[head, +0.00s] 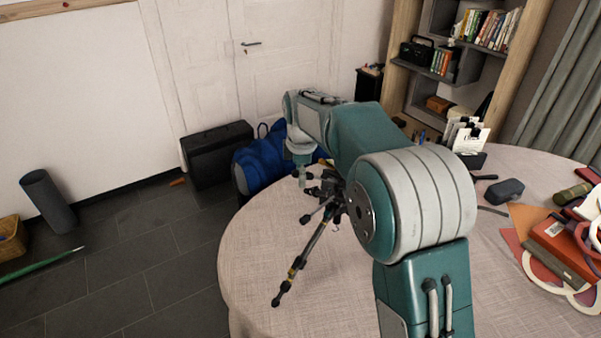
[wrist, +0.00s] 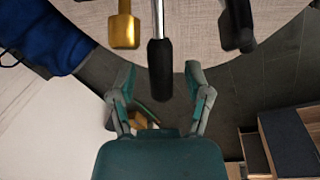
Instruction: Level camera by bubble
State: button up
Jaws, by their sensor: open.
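A black tripod (head: 293,262) stands on the round table, partly hidden behind my arm. Its head is dark and small in the head view, and I cannot make out the camera or the bubble. In the wrist view a black grip on a metal rod (wrist: 160,68) points down between the fingers of my gripper (wrist: 158,80). The fingers are open and apart, with a gap on both sides of the grip. A gold-coloured knob (wrist: 123,31) is to its left and a dark knob (wrist: 238,26) to its right. My gripper (head: 304,183) is beside the tripod head in the head view.
The round table (head: 252,250) has a pale cloth. Its right side holds a dark case (head: 503,191), a red book (head: 560,240) and other clutter. A blue bag (head: 260,158) and a black case (head: 217,155) are on the floor behind the table.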

jog(key=shift+a, duration=0.1)
grip_shut()
jog(key=shift+a+f, duration=0.1)
jog(key=shift+f, duration=0.1)
jog(key=shift+a+f+h, duration=0.25)
jog(key=shift+f+h, duration=0.45)
jog(key=shift+h, duration=0.2)
notch_tip(320, 180, down, 6)
jog(key=t+h, duration=0.1)
jog(key=h, duration=0.4)
jog(key=shift+n+t+h, duration=0.3)
jog(key=shift+h, duration=0.1)
jog(key=shift+s+f, duration=0.1)
